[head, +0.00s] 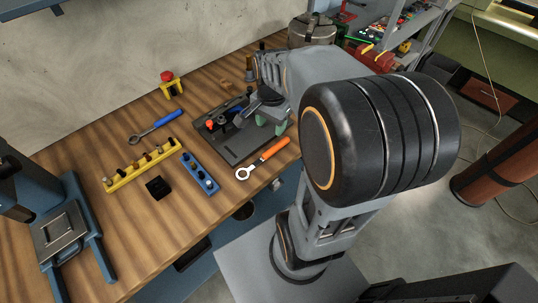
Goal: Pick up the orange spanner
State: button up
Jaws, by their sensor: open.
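The orange spanner (273,150) lies flat on the wooden bench near its front edge in the head view. Its orange handle points up and right, and its silver ring end points down and left. My gripper (271,124) is open, with its green-tipped fingers above the dark tray, beyond the spanner's handle. The gripper appears apart from the spanner, with nothing seen between its fingers. My arm hides part of the bench to the right.
A dark tray (236,155) with tools sits just behind the spanner. A blue socket holder (201,174), a yellow rack (138,170), a small black block (158,188) and a blue-handled spanner (165,121) lie to the left. A blue press (62,235) stands at far left.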

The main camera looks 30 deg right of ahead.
jog(key=m, duration=0.2)
send_over(269, 151)
jog(key=shift+m, duration=0.3)
jog(key=f, duration=0.8)
jog(key=shift+s+d+f, duration=0.1)
jog(key=shift+s+f, duration=0.05)
jog(key=shift+s, duration=0.05)
jog(key=shift+w+f, duration=0.2)
jog(key=shift+f, duration=2.35)
grip_shut()
